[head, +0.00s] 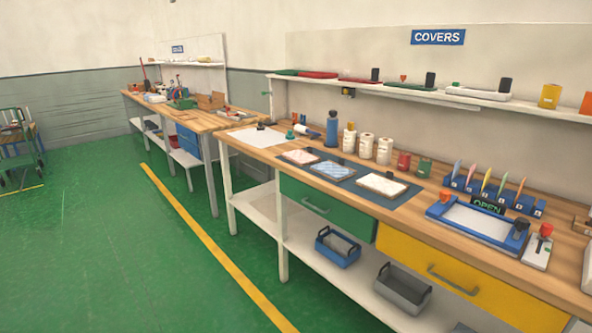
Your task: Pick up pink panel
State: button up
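Three flat panels lie in a row on a dark mat (345,178) on the wooden workbench. The left one is a pale pinkish panel (299,156), the middle one is a light blue panel (332,170), and the right one is a cream-white panel (383,185). Several thin coloured cards (487,182) also stand upright in a blue rack (522,206) farther right; the leftmost looks pinkish, but its colour is hard to tell at this size. My gripper is not in view.
A blue-framed tray (474,223) and an "OPEN" sign (488,206) stand right of the mat. Bottles and rolls (366,146) line the bench behind it. Green (326,206) and yellow (455,276) drawers are below.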

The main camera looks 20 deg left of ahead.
aim_at(302, 158)
jog(key=u, duration=0.95)
jog(key=i, duration=2.65)
jog(key=z, duration=0.55)
